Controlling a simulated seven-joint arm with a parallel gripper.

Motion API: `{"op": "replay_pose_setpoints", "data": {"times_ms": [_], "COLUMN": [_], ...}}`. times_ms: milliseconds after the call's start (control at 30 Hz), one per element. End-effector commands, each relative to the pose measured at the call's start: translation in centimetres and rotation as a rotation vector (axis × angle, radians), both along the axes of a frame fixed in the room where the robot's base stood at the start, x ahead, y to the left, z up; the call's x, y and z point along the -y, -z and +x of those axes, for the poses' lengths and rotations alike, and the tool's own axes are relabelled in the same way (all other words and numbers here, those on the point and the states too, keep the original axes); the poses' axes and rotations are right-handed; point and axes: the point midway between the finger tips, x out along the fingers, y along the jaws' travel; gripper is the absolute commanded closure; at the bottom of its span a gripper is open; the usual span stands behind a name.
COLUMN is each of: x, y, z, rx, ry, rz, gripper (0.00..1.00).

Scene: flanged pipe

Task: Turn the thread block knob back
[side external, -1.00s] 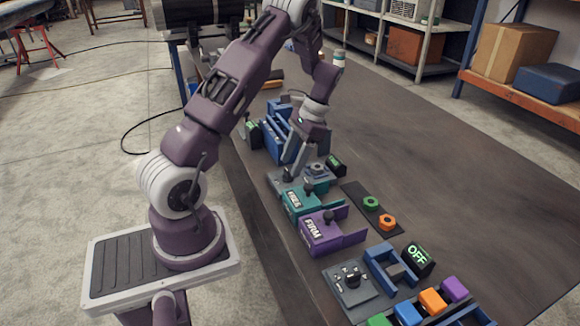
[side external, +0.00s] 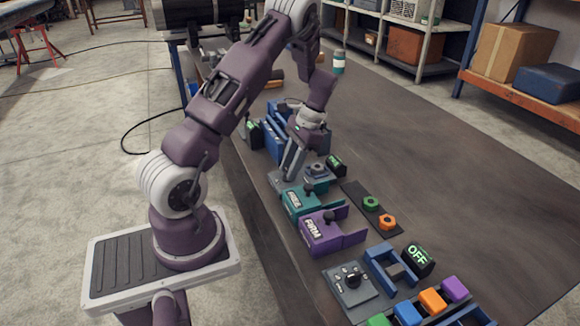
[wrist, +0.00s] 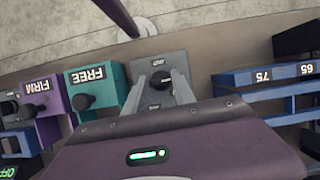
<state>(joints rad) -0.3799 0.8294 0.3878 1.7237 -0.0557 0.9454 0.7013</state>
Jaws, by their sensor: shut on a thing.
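The thread block is a grey block (wrist: 145,66) with dark lettering on its top, between the teal FREE block and the blue racks in the wrist view. Its black knob (wrist: 161,80) sits between my two fingers. My gripper (wrist: 159,86) is shut on this knob, one finger on each side. In the side external view my gripper (side external: 288,176) reaches down to the grey block (side external: 320,182), and the fingers hide the knob there.
The teal FREE block (side external: 299,202) and purple FIRM block (side external: 322,235) stand close beside the grey block. Blue racks (wrist: 242,90) marked 75 and 65 are on its other side. A black display (side external: 336,163) stands behind it. The table's right side is clear.

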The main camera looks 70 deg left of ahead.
Motion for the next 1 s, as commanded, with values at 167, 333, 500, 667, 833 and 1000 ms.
{"op": "replay_pose_setpoints", "data": {"times_ms": [167, 333, 500, 667, 833, 1000], "x": [-0.11, -0.22, -0.29, -0.36, -0.40, -0.42], "y": [-0.04, -0.04, -0.04, -0.06, -0.07, -0.06], "z": [-0.01, -0.05, -0.08, -0.12, -0.17, -0.19], "rx": [0.000, 0.000, 0.000, 0.000, -0.001, 0.000], "ry": [-0.090, -0.230, -0.385, -0.522, -0.648, -0.741], "rz": [-0.001, 0.000, -0.001, -0.001, -0.001, -0.001], "gripper": [1.00, 1.00, 1.00, 1.00, 1.00, 1.00]}}
